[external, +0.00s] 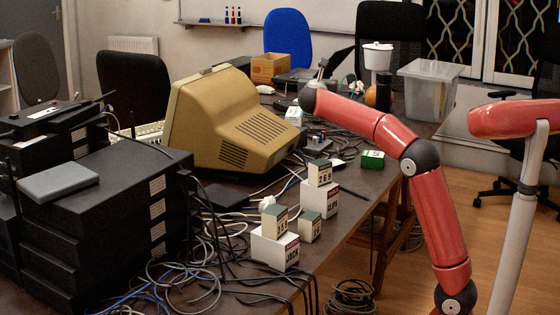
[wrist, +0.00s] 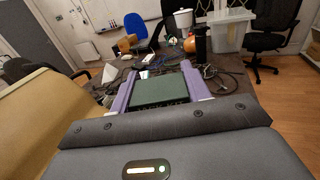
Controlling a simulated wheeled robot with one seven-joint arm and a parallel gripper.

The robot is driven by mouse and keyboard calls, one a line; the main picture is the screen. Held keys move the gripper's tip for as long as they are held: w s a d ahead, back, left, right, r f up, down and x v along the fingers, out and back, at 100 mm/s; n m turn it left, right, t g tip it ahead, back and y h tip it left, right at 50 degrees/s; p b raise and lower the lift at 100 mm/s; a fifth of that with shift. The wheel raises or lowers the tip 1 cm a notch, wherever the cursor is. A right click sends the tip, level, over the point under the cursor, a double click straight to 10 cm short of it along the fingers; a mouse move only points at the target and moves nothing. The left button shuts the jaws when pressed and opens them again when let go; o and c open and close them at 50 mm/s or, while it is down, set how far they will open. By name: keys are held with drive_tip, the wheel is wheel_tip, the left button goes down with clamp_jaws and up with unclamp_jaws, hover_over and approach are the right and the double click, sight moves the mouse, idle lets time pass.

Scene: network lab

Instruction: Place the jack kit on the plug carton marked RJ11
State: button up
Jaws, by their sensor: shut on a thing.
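In the external view my gripper (external: 323,70) is mostly hidden at the arm's end, over the far part of the table, and the held box cannot be made out. Two white cartons, one in front (external: 275,248) and one farther back (external: 319,200), each bear a small green-topped box. Their labels are too small to read surely, so I cannot tell which is marked RJ11.
A loose small box (external: 310,227) stands between the cartons. A green box (external: 372,159) lies near the table's right edge. A beige monitor (external: 235,122) stands left of my arm. Cables clutter the table. A clear bin (external: 430,90) stands at the far end.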

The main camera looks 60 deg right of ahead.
drive_tip(key=s+d+m+g, duration=0.3)
drive_tip(key=s+d+g, duration=0.2)
drive_tip(key=s+d, duration=0.95)
drive_tip(key=b, duration=0.4)
hover_over(378, 160)
drive_tip(key=d, duration=0.4)
drive_tip(key=shift+m+g+h, duration=0.3)
drive_tip(key=shift+h, duration=0.1)
drive_tip(key=f, duration=1.3)
drive_tip(key=w+f, duration=0.1)
drive_tip(key=f, duration=0.6)
drive_tip(key=shift+d, duration=0.1)
drive_tip(key=shift+f, duration=0.1)
drive_tip(key=shift+f, duration=0.15)
drive_tip(key=o, duration=1)
drive_tip(key=shift+o, duration=0.2)
